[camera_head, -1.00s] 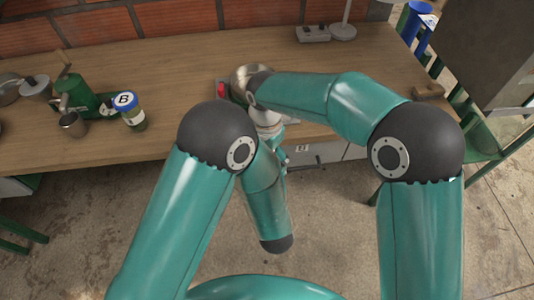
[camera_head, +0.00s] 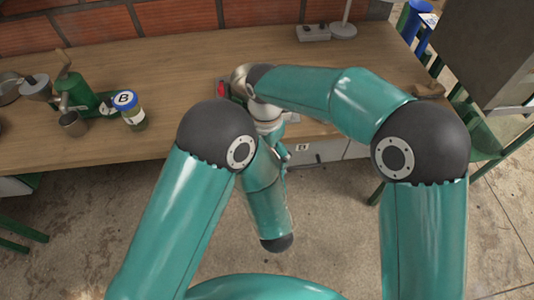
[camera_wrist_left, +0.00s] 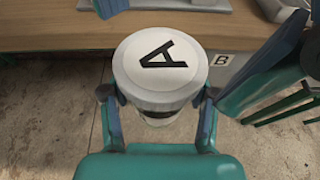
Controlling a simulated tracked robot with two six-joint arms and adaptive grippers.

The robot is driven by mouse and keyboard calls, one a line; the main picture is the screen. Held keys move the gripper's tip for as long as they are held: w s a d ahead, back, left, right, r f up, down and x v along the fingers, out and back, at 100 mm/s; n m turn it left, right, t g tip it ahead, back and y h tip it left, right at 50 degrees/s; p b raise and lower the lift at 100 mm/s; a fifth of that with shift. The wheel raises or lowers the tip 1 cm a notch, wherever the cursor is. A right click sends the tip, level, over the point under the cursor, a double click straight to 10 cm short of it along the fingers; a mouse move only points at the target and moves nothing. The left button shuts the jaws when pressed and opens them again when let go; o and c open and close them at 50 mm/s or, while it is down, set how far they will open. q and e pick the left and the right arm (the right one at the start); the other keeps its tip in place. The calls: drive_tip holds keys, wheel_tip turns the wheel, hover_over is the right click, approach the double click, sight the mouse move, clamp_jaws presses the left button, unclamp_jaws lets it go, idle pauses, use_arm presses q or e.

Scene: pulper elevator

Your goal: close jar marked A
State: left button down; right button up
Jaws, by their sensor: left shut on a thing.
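In the left wrist view a jar with a round white lid marked A (camera_wrist_left: 160,66) is between the fingers of my left gripper (camera_wrist_left: 158,94), which is shut on it. A little of the jar's clear body shows below the lid; how tightly the lid sits cannot be told. The jar is in front of the table's front edge in that view. In the head view my arms largely hide this area. My right arm reaches left over the table, and its gripper is hidden behind its wrist.
A jar with a blue lid marked B (camera_head: 128,108) stands on the wooden table (camera_head: 185,75) at the left, beside a green grinder (camera_head: 78,92) and a metal cup (camera_head: 73,123). A red and black item (camera_head: 222,90) lies near my right wrist. A lamp base (camera_head: 343,31) is at the back.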

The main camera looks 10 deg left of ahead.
drive_tip(key=shift+r, duration=1.6)
drive_tip(key=shift+r, duration=0.1)
drive_tip(key=shift+c, duration=1.4)
wheel_tip(320, 180, up, 3)
drive_tip(key=m, duration=0.4)
drive_tip(key=shift+r, duration=0.2)
drive_tip(key=shift+f, duration=4.05)
drive_tip(key=shift+c, duration=0.3)
